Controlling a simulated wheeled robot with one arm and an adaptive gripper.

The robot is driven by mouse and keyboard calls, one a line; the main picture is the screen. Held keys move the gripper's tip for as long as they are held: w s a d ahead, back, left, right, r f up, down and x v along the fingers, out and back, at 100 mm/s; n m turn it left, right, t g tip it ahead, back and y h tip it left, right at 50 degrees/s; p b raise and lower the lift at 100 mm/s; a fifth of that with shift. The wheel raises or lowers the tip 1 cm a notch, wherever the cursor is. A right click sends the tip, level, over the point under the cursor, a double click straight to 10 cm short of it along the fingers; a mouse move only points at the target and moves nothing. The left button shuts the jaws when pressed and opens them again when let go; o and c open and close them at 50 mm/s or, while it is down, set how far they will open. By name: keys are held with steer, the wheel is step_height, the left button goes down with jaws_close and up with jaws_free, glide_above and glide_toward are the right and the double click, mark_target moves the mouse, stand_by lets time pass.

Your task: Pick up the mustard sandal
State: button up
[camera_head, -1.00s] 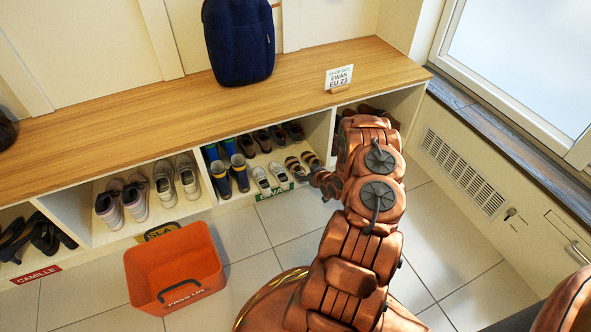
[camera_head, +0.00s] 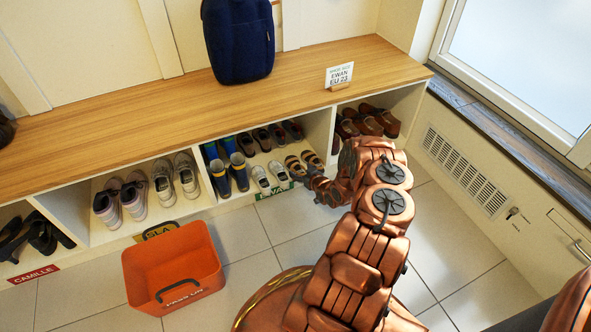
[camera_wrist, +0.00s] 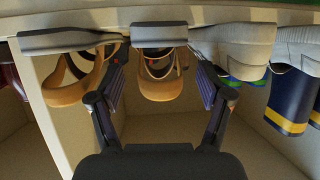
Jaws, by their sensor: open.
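Two mustard sandals with grey soles stand side by side in the cubby with the green label. In the wrist view, which looks upside down, one sandal (camera_wrist: 160,86) lies centrally between the fingers of my gripper (camera_wrist: 162,84). The other sandal (camera_wrist: 72,92) is to the left, outside the left finger. In the head view the pair shows as a left sandal (camera_head: 294,164) and a right sandal (camera_head: 312,159). My gripper (camera_head: 306,178) is open at the cubby's front edge, just before them. I cannot tell whether a finger touches either sandal.
Grey-white shoes (camera_head: 261,179) and blue boots (camera_head: 221,180) stand left of the sandals. A cubby divider is at their right, with brown shoes (camera_head: 370,120) beyond. An orange bin (camera_head: 172,270) stands on the floor. A name card (camera_head: 339,76) stands on the bench top (camera_head: 160,100).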

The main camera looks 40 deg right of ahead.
mark_target(297, 168)
steer(key=shift+b+x, duration=0.65)
steer(key=shift+x, duration=1.25)
steer(key=shift+d, duration=0.1)
steer(key=shift+c, duration=0.3)
steer(key=c, duration=1.2)
